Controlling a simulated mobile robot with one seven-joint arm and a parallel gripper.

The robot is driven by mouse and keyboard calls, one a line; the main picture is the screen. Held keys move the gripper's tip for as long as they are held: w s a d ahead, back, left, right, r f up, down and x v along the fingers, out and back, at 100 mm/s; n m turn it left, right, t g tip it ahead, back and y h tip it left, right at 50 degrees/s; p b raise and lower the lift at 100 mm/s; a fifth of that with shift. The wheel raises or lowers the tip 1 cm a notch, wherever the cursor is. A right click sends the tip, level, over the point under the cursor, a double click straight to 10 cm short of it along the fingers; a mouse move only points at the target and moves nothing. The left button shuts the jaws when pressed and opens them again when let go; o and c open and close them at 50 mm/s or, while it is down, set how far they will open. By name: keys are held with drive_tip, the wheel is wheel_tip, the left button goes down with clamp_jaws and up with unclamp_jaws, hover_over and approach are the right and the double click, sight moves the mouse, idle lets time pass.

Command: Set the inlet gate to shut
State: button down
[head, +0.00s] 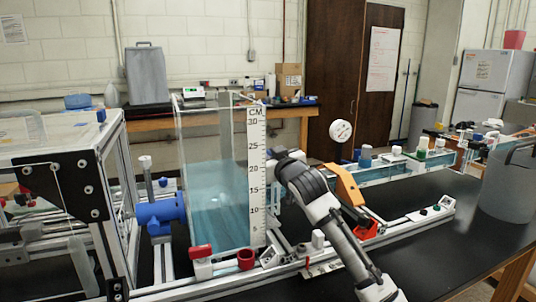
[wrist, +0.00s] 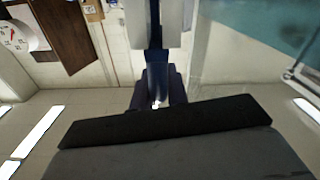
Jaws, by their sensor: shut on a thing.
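A clear tank (head: 212,205) with blue water stands at the centre-left of the head view. A centimetre scale (head: 257,180) is on its right edge. A grey upright plate (head: 225,130) stands inside the tank; I cannot tell if it is the inlet gate. My gripper is at the arm's end beside the scale, its fingers mostly hidden there by my arm. In the wrist view my gripper (wrist: 156,22) shows two pale fingers shut on a narrow dark part whose identity I cannot tell. The gate's position cannot be read.
A blue pipe fitting (head: 160,212) joins the tank on the left. A red-topped knob (head: 201,253) and a red cup (head: 246,259) sit on the front rail. An orange bracket (head: 347,185) stands right of my arm. A grey container (head: 508,182) stands at far right. Black bench is clear at front right.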

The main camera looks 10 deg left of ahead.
drive_tip(key=shift+f, duration=0.4)
drive_tip(key=c, duration=1.4)
unclamp_jaws()
drive_tip(key=shift+w+d, duration=0.1)
drive_tip(key=shift+r, duration=0.1)
drive_tip(key=b+v, duration=0.3)
drive_tip(key=v, duration=1.1)
